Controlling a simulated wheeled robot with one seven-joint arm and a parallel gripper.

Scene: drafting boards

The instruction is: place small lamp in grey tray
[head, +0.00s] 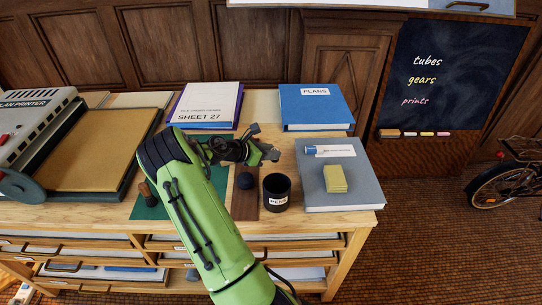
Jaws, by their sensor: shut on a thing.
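My gripper (266,152), at the end of the green arm, is over the middle of the wooden cabinet top, behind the black pen cup. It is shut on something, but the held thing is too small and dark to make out. I cannot pick out the small lamp for certain. A dark round thing (245,181) sits on a brown strip just below my gripper. No grey tray is clearly recognisable.
The black pen cup (277,196) stands close to the grey case. A blue plans binder (315,105) and a white "Sheet 27" book (209,101) lie behind. A plan printer (35,130) and tan board (100,150) fill the left. The cabinet's right edge is near the grey case.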

